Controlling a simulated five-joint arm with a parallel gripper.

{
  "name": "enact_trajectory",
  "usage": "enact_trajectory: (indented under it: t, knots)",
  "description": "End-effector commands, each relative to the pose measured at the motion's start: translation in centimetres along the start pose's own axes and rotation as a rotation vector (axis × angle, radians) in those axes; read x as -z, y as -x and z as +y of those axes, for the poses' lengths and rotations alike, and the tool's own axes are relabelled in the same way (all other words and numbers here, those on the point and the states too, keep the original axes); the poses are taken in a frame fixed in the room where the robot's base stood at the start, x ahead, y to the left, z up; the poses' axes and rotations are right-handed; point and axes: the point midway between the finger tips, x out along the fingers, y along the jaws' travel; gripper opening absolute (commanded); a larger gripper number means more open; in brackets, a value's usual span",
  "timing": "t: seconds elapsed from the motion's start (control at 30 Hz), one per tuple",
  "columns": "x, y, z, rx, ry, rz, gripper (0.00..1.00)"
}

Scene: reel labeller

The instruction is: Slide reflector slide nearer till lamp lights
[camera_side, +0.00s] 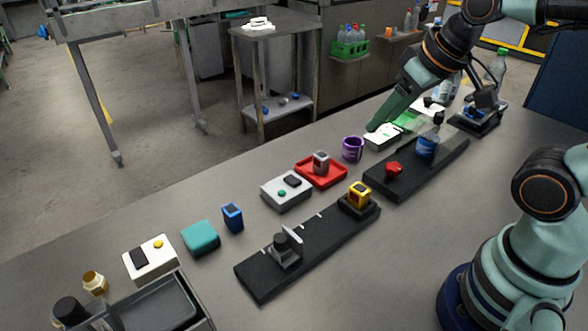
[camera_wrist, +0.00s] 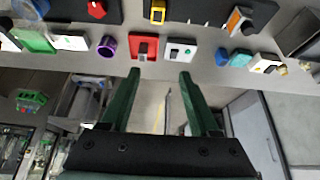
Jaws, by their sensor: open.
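The reflector slide (camera_side: 287,247), a dark block with a pale upright plate and a black knob, stands near the left end of a black rail (camera_side: 325,233). A yellow sensor block (camera_side: 358,197) stands at the rail's right end, with a clear gap between. In the wrist view the slide (camera_wrist: 238,19) is at the upper right and the yellow block (camera_wrist: 157,12) at top centre. No lit lamp can be made out on the block. My gripper (camera_wrist: 159,74) is open and empty, away from the slide; in the side view it (camera_side: 388,122) hangs over the bench's far side.
A grey box with a green button (camera_side: 285,191), red tray (camera_side: 321,171), purple mug (camera_side: 352,148), blue block (camera_side: 232,217) and teal block (camera_side: 201,238) line the rail's far side. A second black rail (camera_side: 408,178) carries a red knob and bottle.

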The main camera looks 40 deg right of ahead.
Motion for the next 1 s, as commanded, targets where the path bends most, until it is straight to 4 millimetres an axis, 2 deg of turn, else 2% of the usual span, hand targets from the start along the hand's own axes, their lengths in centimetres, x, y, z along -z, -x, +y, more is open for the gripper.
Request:
enact_trajectory:
  t: [0.17, 0.43, 0.6, 0.7, 0.83, 1.0]
  knots:
    - [1.0, -0.6, -2.3, 0.040, 0.217, -0.065, 0.62]
    - [2.7, -2.9, -9.9, 0.185, 0.881, -0.219, 0.62]
    - [2.5, -4.8, -15.2, 0.296, 1.291, -0.292, 0.62]
    - [2.0, -5.8, -17.7, 0.354, 1.483, -0.321, 0.62]
    - [1.3, -6.6, -19.8, 0.408, 1.645, -0.344, 0.62]
    - [0.9, -7.2, -20.7, 0.432, 1.718, -0.353, 0.62]
